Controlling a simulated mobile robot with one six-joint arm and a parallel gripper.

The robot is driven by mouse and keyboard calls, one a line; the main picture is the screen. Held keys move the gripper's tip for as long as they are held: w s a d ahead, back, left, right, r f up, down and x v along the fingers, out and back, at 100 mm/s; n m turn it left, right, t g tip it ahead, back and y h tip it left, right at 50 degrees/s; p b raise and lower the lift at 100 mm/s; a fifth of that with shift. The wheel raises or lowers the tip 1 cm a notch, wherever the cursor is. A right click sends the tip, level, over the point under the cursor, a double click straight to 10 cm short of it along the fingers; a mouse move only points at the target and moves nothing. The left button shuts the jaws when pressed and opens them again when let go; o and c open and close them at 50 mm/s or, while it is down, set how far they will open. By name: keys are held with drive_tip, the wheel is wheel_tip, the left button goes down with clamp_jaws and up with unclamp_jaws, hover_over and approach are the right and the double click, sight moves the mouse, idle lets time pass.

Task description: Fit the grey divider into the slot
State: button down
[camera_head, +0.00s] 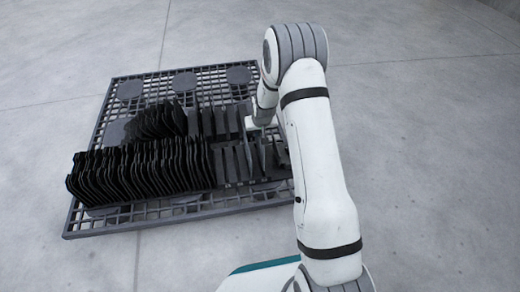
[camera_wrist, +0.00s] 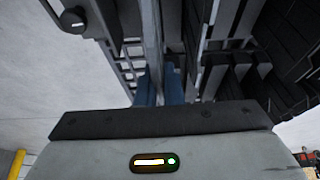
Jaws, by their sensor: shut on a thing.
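My gripper (camera_head: 256,138) is low over the right part of a dark rack, and the arm hides some of that side. In the wrist view, the two blue fingertips (camera_wrist: 160,86) are shut on a thin grey divider (camera_wrist: 152,38), which stands on edge and extends away from the gripper. The rack's dark slotted part (camera_wrist: 216,72) is just to the right of the divider. In the head view the divider (camera_head: 262,158) shows only as a narrow upright strip. I cannot tell whether its lower edge is inside a slot; the gripper and rack hide it.
A dark grid pallet (camera_head: 120,226) lies on a bare concrete floor. Black dividers (camera_head: 140,170) stand close together in rows on its left and middle. Grey slot pieces (camera_head: 230,165) stand right of them. The floor around the pallet is clear.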

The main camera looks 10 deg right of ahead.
wheel_tip(320, 180, down, 6)
drive_tip(key=shift+r+b, duration=0.15)
drive_tip(key=shift+b, duration=1)
drive_tip(key=c, duration=1.6)
unclamp_jaws()
drive_tip(key=shift+f, duration=0.2)
drive_tip(key=shift+o, duration=0.2)
drive_tip(key=shift+r, duration=0.1)
